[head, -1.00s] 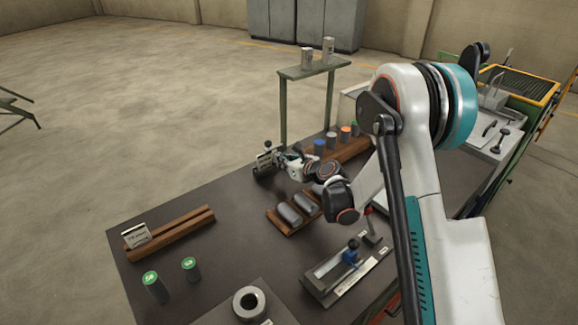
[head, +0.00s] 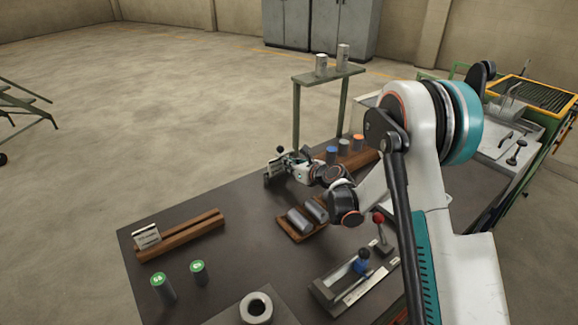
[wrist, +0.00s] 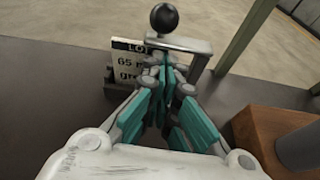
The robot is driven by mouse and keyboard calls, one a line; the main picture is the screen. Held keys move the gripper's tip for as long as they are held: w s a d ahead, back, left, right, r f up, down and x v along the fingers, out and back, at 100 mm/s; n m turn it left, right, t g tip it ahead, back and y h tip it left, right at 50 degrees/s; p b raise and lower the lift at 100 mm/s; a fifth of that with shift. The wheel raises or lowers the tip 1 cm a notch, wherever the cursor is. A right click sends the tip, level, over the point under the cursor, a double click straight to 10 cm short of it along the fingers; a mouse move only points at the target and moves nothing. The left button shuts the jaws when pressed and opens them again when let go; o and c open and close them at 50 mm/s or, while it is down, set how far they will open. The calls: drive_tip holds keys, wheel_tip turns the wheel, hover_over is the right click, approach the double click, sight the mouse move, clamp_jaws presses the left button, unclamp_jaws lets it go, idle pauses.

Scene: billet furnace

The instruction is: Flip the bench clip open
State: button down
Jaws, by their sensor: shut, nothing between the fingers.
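The bench clip (head: 271,177) stands at the far left edge of the bench. In the wrist view it has a black ball knob (wrist: 163,20) on a grey metal bar (wrist: 185,45), and a white printed card (wrist: 127,64) sits at its left. My gripper (wrist: 164,72) is shut and empty, its teal fingers together in front of the clip, below the knob and bar. It also shows in the head view (head: 285,163), right beside the clip. The fingers overlap the bar in the picture, and I cannot tell whether they touch it. They hide the clip's lower middle.
A wooden rack (head: 362,159) with coloured cylinders lies right of the gripper. A shelf (head: 328,76) stands behind on green posts. A wooden tray (head: 290,232) with metal billets lies nearer, under the arm. The bench's middle left is clear.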

sight(283, 152)
drive_tip(key=shift+a+r+m+y, duration=0.1)
drive_tip(key=shift+r+m+y, duration=0.2)
drive_tip(key=shift+m, duration=0.3)
drive_tip(key=shift+s+r+m+g+y+b, duration=0.1)
drive_tip(key=shift+r+m+g+y+b, duration=0.25)
drive_tip(key=shift+r+m, duration=0.35)
drive_tip(key=shift+r+m+y, duration=0.35)
drive_tip(key=shift+r+m, duration=0.35)
drive_tip(key=shift+r, duration=0.05)
drive_tip(key=shift+d+r, duration=0.2)
drive_tip(key=shift+r, duration=0.35)
drive_tip(key=shift+w+d+r, duration=0.7)
drive_tip(key=shift+d+r, duration=0.1)
drive_tip(key=shift+r, duration=0.1)
drive_tip(key=shift+w+d, duration=0.1)
drive_tip(key=shift+d, duration=0.05)
drive_tip(key=shift+d, duration=0.1)
